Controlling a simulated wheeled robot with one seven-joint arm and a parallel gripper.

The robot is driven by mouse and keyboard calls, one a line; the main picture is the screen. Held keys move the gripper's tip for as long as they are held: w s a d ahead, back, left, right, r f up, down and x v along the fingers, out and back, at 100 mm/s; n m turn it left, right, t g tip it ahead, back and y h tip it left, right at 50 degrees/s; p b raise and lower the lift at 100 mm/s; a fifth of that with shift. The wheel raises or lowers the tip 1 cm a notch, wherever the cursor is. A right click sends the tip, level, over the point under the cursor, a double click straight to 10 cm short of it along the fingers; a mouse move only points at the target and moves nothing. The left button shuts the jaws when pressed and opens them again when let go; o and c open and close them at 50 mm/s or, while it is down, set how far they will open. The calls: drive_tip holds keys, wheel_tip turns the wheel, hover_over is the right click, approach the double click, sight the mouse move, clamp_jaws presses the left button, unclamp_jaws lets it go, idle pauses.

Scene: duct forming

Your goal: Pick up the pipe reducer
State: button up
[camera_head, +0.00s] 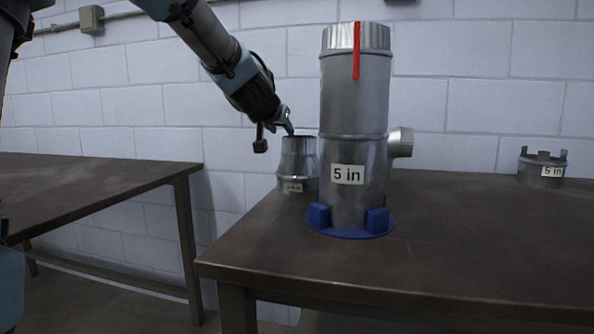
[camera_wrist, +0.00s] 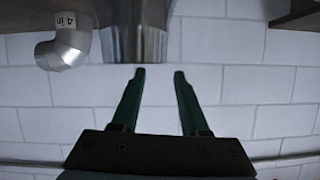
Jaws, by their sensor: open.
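The pipe reducer (camera_head: 298,160) is a grey metal piece with a narrower upper collar and a wider body. It stands upright near the back left of the right table, partly hidden by the tall duct, with a small label low on it. My gripper (camera_head: 289,130) is at its upper rim. In the wrist view my gripper (camera_wrist: 160,72) is open, with two green fingers and nothing between them. A metal piece that looks like the reducer (camera_wrist: 137,35) is just beyond the tips, nearer the left finger. I cannot tell whether they touch.
The tall "5 in" duct (camera_head: 355,100) with a red strip stands in a blue base (camera_head: 350,233), close right of the reducer. A "5 in" collar (camera_head: 542,168) sits at far right. The wrist view shows a "4 in" elbow (camera_wrist: 68,52). The left table (camera_head: 90,180) is bare.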

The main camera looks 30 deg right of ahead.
drive_tip(key=x, duration=0.5)
drive_tip(key=shift+d+f+b, duration=0.1)
drive_tip(key=shift+d+b, duration=0.05)
drive_tip(key=shift+b, duration=0.2)
drive_tip(key=shift+c, duration=0.3)
clamp_jaws()
drive_tip(key=shift+s+f, duration=0.1)
idle(0.7)
